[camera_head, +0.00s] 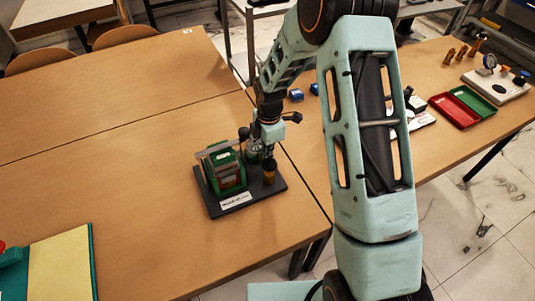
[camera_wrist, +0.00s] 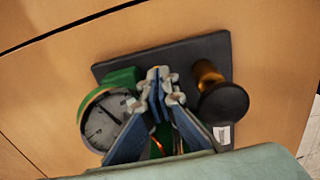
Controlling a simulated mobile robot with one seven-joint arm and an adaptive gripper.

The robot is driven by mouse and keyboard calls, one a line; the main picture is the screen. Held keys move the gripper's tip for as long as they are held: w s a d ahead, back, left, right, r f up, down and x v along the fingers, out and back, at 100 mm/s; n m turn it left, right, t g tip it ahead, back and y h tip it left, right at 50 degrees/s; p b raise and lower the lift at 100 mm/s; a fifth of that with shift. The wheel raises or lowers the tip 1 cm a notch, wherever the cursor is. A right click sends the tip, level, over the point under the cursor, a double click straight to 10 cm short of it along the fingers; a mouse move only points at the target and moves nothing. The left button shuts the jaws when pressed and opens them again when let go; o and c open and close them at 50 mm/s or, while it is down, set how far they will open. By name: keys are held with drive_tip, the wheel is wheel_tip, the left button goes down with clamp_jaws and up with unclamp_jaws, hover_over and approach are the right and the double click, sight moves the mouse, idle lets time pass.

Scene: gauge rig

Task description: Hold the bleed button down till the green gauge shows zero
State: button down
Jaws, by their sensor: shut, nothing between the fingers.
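The gauge rig stands on a dark base plate (camera_head: 243,203) on the wooden table. In the wrist view the base (camera_wrist: 198,50) carries a green-rimmed gauge (camera_wrist: 104,122) at left, with a grey face and a dark needle. I cannot read its numbers. A brass post (camera_wrist: 207,72) with a round black cap (camera_wrist: 223,103) stands at right. No label shows whether this is the bleed button. My gripper (camera_wrist: 159,76) is shut and empty, between gauge and black cap, apart from the cap in the picture. Contact below the fingertips cannot be told.
A green block (camera_head: 226,172) stands on the rig's left side. Red (camera_head: 453,111) and green (camera_head: 474,101) trays, brass fittings (camera_head: 455,56) and a white-based gauge device (camera_head: 497,85) lie on the right table. A yellow-and-green item (camera_head: 62,263) lies front left. The left table is mostly clear.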

drive_tip(key=shift+f+b, duration=0.6)
drive_tip(key=shift+f, duration=0.3)
drive_tip(key=shift+s, duration=0.2)
drive_tip(key=shift+s+d+f, duration=0.1)
drive_tip(key=shift+s+f, duration=0.05)
idle(1.0)
drive_tip(key=shift+r, duration=0.4)
wheel_tip(320, 180, up, 14)
drive_tip(key=p, duration=0.2)
idle(0.5)
